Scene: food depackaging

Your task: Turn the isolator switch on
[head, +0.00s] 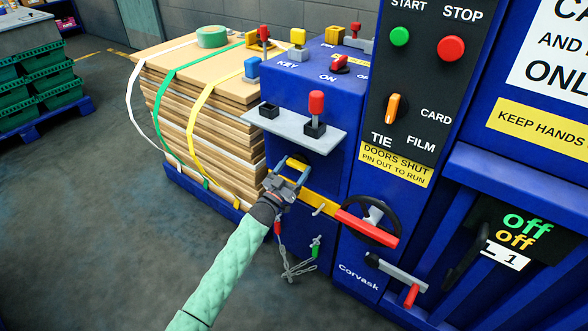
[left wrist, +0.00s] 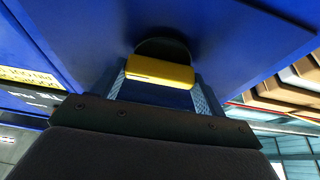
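A yellow block-like handle (head: 297,163) sits at a dark round recess on the front of the blue machine cabinet, under the grey shelf. I take it for the isolator switch; no label on it is readable. My left gripper (head: 288,171) is at it, with one finger at each side. In the left wrist view the yellow handle (left wrist: 160,71) spans the space between my fingertips (left wrist: 160,78). The fingers are apart and very close to its ends; I cannot tell whether they press on it. My right gripper is out of view.
Above is a grey shelf (head: 290,125) with a red-knobbed lever (head: 316,108). A yellow bar (head: 320,203), black handwheel (head: 370,220) and hanging chain (head: 297,268) are close to the right and below. Strapped boards (head: 205,115) stand left. The display (head: 520,232) reads "off".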

